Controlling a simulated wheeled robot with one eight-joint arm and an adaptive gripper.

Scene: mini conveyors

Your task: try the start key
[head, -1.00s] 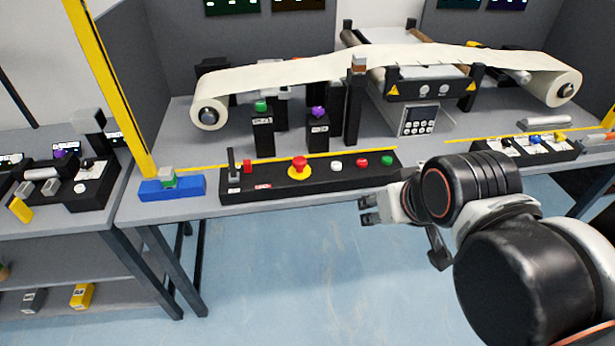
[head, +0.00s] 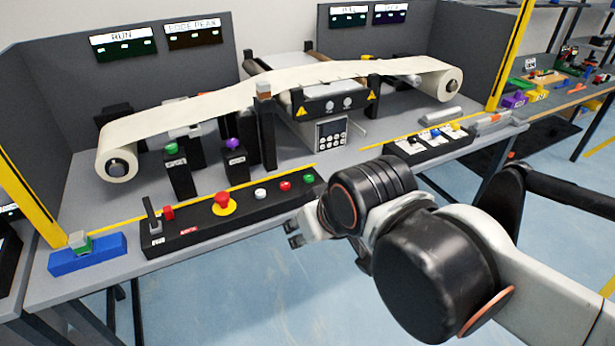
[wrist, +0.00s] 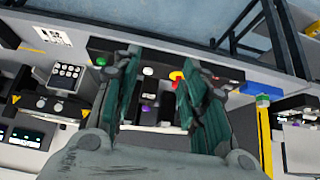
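A long black control panel (head: 180,232) lies along the table's front edge. On it are a green button (head: 309,178) at its right end, a red button (head: 286,186), a white button (head: 261,194) and a red mushroom button on a yellow base (head: 222,202). No label readable to me marks a start key. In the wrist view the green button (wrist: 101,61) is left of the fingers. My gripper (head: 292,235) hangs in front of the panel's right end, apart from it. In the wrist view its fingers (wrist: 160,62) are spread, with nothing held between them.
A lever (head: 152,217) stands at the panel's left end, beside a blue block (head: 88,255). Behind are posts with green (head: 171,149) and purple (head: 233,144) knobs and a white web roll (head: 117,166). A switch box (head: 428,146) sits right. Floor before the table is clear.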

